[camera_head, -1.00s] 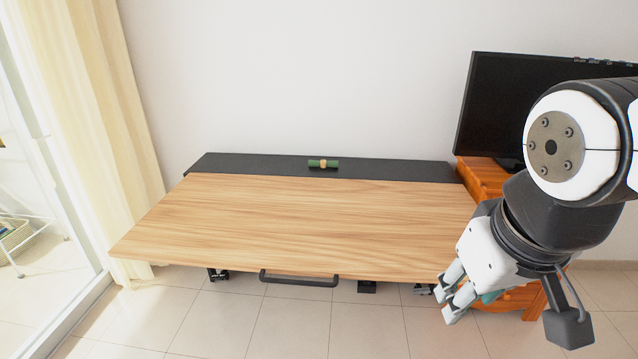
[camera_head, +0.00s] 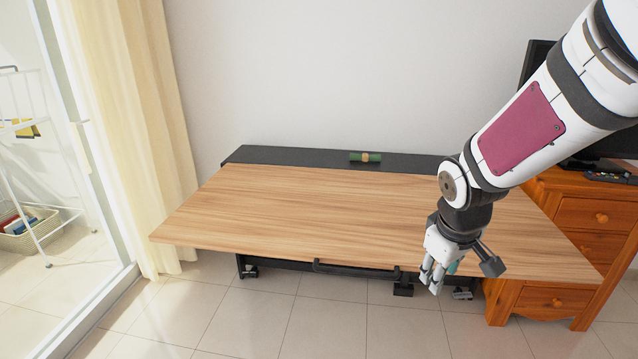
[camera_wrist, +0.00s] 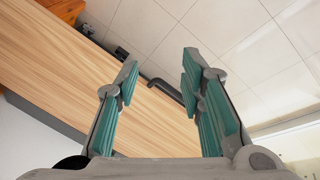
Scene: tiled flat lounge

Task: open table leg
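A table (camera_head: 300,205) with a wood-grain top and a black back ledge stands against the wall. A black handle (camera_head: 356,271) runs along its front edge; it also shows in the wrist view (camera_wrist: 165,91), beyond and between my fingers. Black leg parts (camera_head: 248,268) show below the top, with a black block (camera_head: 403,289) right of the handle. The rest of the legs is hidden under the top. My gripper (camera_head: 432,285) is near the front edge, right of the handle. In the wrist view my gripper (camera_wrist: 160,80) is open, with nothing between its green-padded fingers.
An orange wooden drawer cabinet (camera_head: 590,215) stands at the right, with a dark screen (camera_head: 535,62) partly hidden behind my arm. A green roll (camera_head: 365,157) lies on the back ledge. A curtain (camera_head: 140,130) hangs at the left. The tiled floor in front is clear.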

